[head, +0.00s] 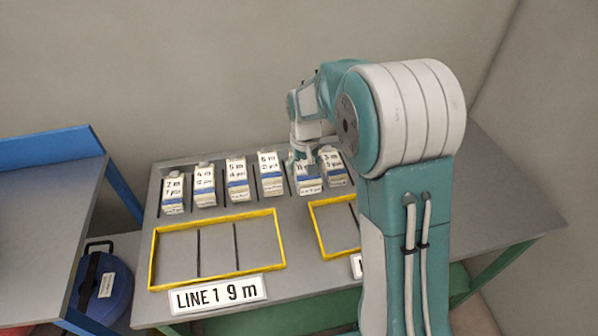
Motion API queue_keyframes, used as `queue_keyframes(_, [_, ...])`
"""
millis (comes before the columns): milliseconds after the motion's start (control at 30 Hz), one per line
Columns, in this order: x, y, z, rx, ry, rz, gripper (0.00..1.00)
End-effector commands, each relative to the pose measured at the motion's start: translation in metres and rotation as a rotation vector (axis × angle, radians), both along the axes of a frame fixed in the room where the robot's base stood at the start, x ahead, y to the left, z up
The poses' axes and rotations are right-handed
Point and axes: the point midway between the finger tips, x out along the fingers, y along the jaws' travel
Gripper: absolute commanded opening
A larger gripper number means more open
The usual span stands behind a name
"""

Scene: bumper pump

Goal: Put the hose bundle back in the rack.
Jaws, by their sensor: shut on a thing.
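Several white hose bundles with blue and yellowish bands stand in a row in the rack (221,190) at the back of the grey table, with dark dividers between them. They include a 2 m bundle (173,196), a 4 m bundle (204,187), a 5 m bundle (237,181) and a 6 m bundle (271,176). My gripper (304,163) is shut on the fifth bundle (310,186), whose top label is partly covered. That bundle is in line with the row; I cannot tell whether it touches the table. Another bundle (335,172) stands just right of it.
A yellow-framed tray (152,262) with two dividers lies in front, empty, behind a "LINE 1 9 m" sign (218,294). A second yellow tray (318,236) is partly hidden by my arm. A blue-edged bench (45,180) and blue reel (105,290) are at left.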

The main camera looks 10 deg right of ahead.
Motion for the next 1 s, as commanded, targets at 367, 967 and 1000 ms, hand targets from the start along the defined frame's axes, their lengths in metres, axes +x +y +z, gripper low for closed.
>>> queue_keyframes(367, [0.065, -0.012, -0.043, 0.002, 0.002, -0.001, 0.21])
queue_keyframes(967, [0.096, -0.016, -0.107, 0.001, 0.000, 0.000, 0.21])
queue_keyframes(1000, [0.097, -0.016, -0.110, 0.001, -0.001, 0.000, 0.21])
